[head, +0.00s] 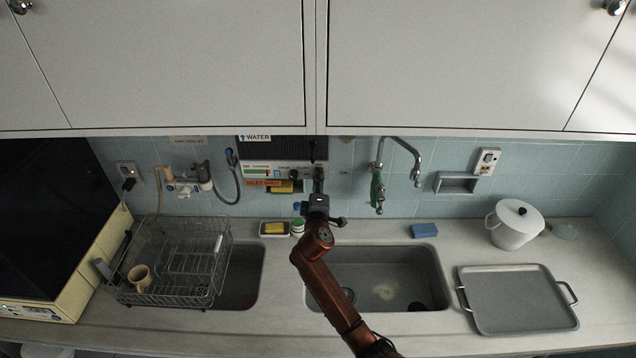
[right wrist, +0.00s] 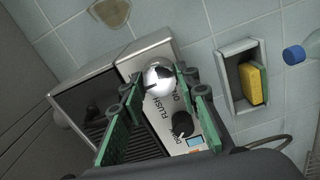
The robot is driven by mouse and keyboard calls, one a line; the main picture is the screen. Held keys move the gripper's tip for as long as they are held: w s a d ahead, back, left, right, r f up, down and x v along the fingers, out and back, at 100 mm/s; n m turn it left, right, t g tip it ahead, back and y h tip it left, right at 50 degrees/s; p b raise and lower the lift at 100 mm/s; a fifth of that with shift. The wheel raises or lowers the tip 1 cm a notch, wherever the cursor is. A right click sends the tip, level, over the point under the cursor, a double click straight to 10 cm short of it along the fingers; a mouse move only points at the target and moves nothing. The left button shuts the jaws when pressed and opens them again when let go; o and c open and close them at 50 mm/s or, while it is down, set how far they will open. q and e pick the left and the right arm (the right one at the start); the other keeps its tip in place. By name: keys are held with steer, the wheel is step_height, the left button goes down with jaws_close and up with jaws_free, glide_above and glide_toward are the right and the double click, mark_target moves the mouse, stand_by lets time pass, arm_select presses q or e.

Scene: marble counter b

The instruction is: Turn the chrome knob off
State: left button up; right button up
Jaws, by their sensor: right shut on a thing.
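The chrome knob (right wrist: 158,77) is a shiny round knob on the white front panel of the water unit, beside the printed words ON and FLUSH. My right gripper (head: 319,178) reaches up to the right end of this panel in the head view and hides the knob there. In the right wrist view the green-padded fingers (right wrist: 155,84) stand on both sides of the knob, shut on it. The water unit (head: 270,166) hangs on the tiled wall. My left gripper is not in view.
A black knob (right wrist: 182,124) sits close by on the same panel. A wall niche (right wrist: 230,65) holds a yellow-green sponge (right wrist: 252,84). A faucet (head: 381,172) stands to the right. Below are sinks, a dish rack (head: 180,260), a tray (head: 515,297) and a white pot (head: 514,226).

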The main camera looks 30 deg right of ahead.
steer(key=shift+r+m, duration=0.1)
steer(key=shift+m, duration=0.2)
steer(key=o, duration=1.2)
steer(key=shift+c, duration=0.2)
steer(key=v, duration=1.2)
steer(key=shift+s+d, duration=0.15)
